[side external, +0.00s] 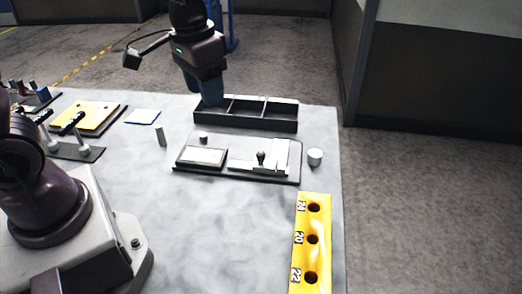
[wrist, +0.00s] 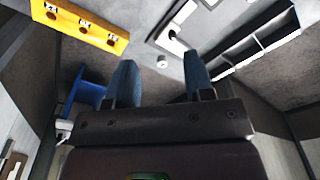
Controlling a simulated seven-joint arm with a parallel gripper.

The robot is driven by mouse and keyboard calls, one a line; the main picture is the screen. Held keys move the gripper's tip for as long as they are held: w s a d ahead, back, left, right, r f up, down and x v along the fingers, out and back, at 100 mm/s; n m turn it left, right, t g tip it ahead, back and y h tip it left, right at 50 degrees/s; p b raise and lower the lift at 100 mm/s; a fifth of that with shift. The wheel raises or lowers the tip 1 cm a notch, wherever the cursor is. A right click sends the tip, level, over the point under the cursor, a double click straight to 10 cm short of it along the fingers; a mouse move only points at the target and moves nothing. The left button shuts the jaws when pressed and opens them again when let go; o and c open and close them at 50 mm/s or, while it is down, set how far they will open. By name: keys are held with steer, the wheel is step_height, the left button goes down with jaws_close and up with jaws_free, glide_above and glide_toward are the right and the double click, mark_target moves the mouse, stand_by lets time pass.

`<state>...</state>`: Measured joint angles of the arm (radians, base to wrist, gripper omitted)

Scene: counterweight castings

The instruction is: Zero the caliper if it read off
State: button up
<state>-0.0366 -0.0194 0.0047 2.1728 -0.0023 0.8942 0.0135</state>
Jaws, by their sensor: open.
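What looks like the caliper fixture, a dark base plate (side external: 238,177), lies on the grey table in the side external view. It carries a pale panel (side external: 203,156) at left, a small round knob (side external: 203,138) behind it, and a pale slide with a dark knob (side external: 261,156) at right. Any reading on the panel is too small to tell. The fixture shows partly at the top of the wrist view (wrist: 171,38). My gripper (side external: 213,98) has blue fingers, points down, and appears near the left end of the black tray. It is open and empty in the wrist view (wrist: 160,58).
A black divided tray (side external: 245,120) stands behind the fixture. A white cylinder (side external: 315,157) is to its right, a small grey upright piece (side external: 161,135) to its left. A yellow block with numbered holes (side external: 314,225) lies front right. The table's front middle is clear.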

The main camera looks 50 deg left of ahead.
steer(key=g, duration=0.2)
glide_above(261, 153)
steer(key=s, duration=0.3)
step_height(261, 153, down, 10)
steer(key=w+t, duration=0.1)
steer(key=w, duration=0.2)
step_height(261, 153, down, 12)
steer(key=shift+f, duration=0.25)
